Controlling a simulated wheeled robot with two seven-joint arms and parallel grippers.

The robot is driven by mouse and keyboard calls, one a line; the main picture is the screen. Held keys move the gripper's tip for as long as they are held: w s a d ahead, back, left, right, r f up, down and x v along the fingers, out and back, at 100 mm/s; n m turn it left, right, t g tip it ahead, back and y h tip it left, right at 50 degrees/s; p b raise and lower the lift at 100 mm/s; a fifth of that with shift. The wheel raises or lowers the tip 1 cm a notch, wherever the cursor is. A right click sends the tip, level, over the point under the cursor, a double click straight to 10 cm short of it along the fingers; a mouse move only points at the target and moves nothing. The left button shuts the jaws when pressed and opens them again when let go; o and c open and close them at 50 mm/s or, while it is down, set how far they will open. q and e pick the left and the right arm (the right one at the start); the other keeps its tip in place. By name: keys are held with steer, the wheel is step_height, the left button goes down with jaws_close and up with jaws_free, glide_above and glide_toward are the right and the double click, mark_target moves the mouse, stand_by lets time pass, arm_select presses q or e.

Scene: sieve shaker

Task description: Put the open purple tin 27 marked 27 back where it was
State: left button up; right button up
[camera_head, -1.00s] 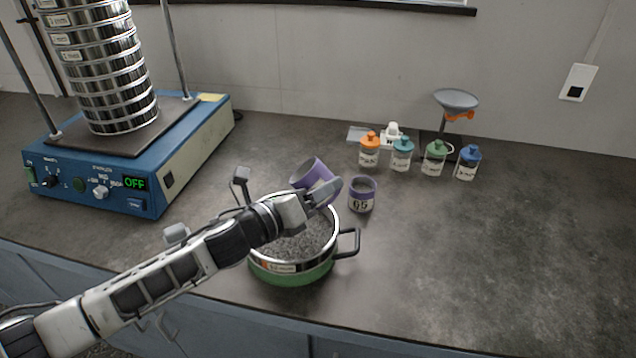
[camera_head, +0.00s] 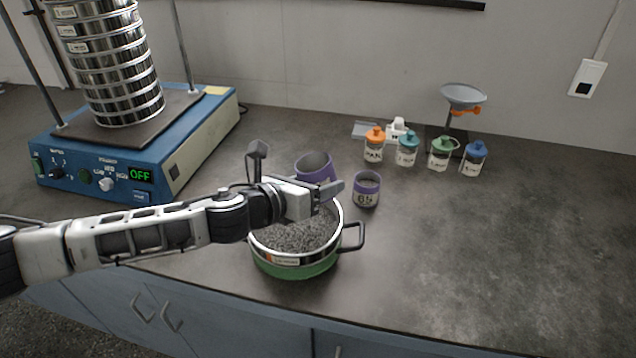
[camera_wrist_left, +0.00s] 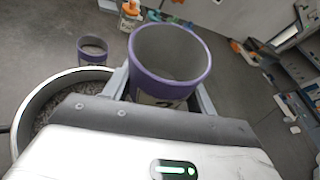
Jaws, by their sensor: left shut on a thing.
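The open purple tin (camera_head: 314,165) is in my left gripper (camera_head: 330,192), above the far rim of the green-based pot. In the left wrist view the tin (camera_wrist_left: 170,56) stands between the two fingers, its mouth open and its inside looking empty. It looks nearly upright. Its label is mostly hidden, so I cannot read the number. A second, smaller purple-rimmed tin marked 65 (camera_head: 366,190) stands on the bench just right of the pot; it also shows in the left wrist view (camera_wrist_left: 92,50). My right gripper is out of view.
The pot (camera_head: 298,266) holds grey grains and has a handle on its right. A blue shaker base (camera_head: 160,170) with stacked sieves stands at the left. Several capped jars (camera_head: 407,150) and a funnel stand (camera_head: 463,95) are at the back.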

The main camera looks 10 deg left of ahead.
arm_select(q)
steer(key=shift+w+a+r+m+y, duration=0.1)
steer(key=shift+a+r+m+y, duration=0.1)
steer(key=shift+a+m+y, duration=0.5)
steer(key=shift+d+f+m+g, duration=0.1)
steer(key=shift+d+m+g, duration=0.05)
steer(key=shift+m+g, duration=0.15)
